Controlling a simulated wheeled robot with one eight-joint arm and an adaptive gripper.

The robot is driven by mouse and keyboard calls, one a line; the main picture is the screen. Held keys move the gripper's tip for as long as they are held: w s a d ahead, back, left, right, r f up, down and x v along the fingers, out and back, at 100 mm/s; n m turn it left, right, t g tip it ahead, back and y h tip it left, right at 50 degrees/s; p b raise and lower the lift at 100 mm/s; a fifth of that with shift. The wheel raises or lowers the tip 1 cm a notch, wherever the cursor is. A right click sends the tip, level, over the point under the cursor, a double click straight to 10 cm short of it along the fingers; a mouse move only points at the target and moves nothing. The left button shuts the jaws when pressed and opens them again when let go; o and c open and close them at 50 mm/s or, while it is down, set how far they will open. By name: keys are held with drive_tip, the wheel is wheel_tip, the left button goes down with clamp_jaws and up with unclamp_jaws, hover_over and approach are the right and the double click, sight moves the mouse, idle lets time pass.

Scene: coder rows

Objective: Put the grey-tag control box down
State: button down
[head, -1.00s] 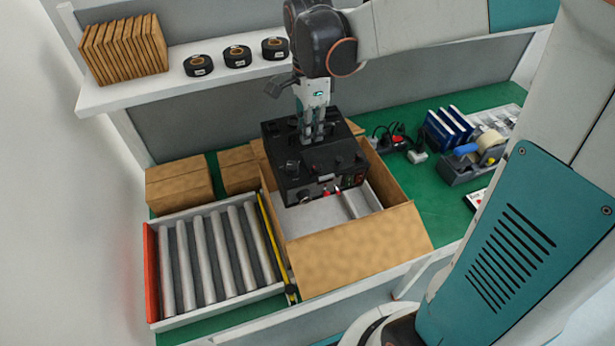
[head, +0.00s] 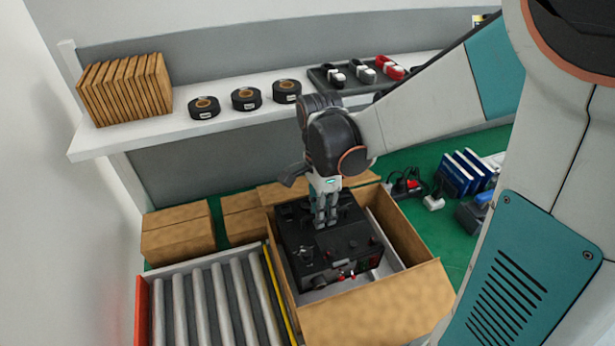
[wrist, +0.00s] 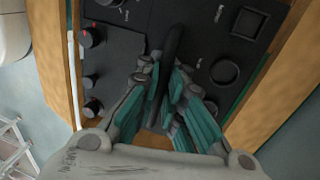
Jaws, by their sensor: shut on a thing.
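The black control box (head: 322,243) is down inside the open cardboard box (head: 375,317), between its walls. My gripper (head: 326,222) is shut on the handle on top of the control box. In the wrist view my gripper (wrist: 170,92) has its fingers around the dark handle (wrist: 171,55), with knobs and dials of the control box (wrist: 115,60) on both sides. A pale tag on its front is too small to read for colour. Whether the control box rests on the bottom of the cardboard box is hidden.
A roller conveyor (head: 208,305) stands left of the cardboard box. Closed cartons (head: 177,232) sit behind it. The shelf (head: 120,142) above holds tape rolls (head: 246,98) and cardboard sheets (head: 125,90). A power strip (head: 408,186) and blue binders (head: 463,172) lie to the right.

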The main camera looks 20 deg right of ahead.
wheel_tip(320, 180, down, 10)
drive_tip(key=b, duration=0.3)
drive_tip(key=shift+r, duration=0.1)
idle(0.3)
drive_tip(key=c, duration=1.7)
unclamp_jaws()
